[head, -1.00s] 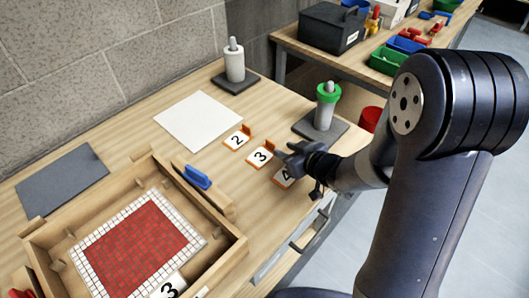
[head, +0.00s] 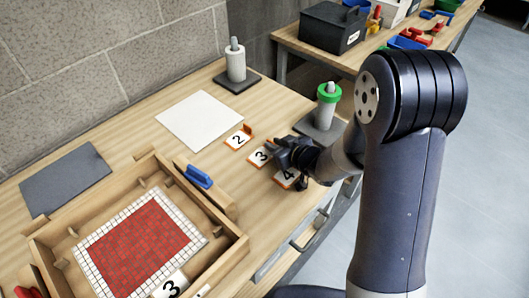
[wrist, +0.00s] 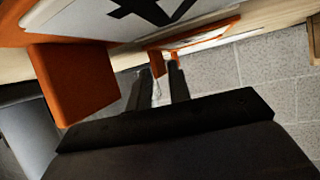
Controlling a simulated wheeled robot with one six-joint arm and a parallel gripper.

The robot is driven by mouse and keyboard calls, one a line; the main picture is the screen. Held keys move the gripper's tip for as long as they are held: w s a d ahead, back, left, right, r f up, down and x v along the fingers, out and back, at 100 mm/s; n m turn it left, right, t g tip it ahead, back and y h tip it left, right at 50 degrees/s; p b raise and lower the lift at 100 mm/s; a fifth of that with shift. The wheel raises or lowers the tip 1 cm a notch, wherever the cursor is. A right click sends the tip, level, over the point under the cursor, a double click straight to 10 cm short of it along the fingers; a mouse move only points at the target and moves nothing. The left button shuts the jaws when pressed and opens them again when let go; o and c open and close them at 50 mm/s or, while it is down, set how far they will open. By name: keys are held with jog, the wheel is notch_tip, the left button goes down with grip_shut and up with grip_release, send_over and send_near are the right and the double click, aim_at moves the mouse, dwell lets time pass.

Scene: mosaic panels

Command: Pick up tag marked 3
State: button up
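The tag marked 3 (head: 258,155) is a white plate with an orange edge, lying on the wooden bench between the tags marked 2 (head: 237,138) and 4 (head: 287,178). My gripper (head: 279,155) is low, at the right side of tag 3 and over part of tag 4. In the wrist view, my two dark fingers (wrist: 160,82) stand apart with a narrow empty gap. An upright orange tab (wrist: 156,62) shows just past the fingertips, apparently tag 3's. A larger orange tab and plate (wrist: 75,85) sit close at the left, apparently tag 4's.
A white sheet (head: 199,120) lies farther back.

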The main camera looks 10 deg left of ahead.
grip_shut()
jog(key=shift+r, duration=0.1)
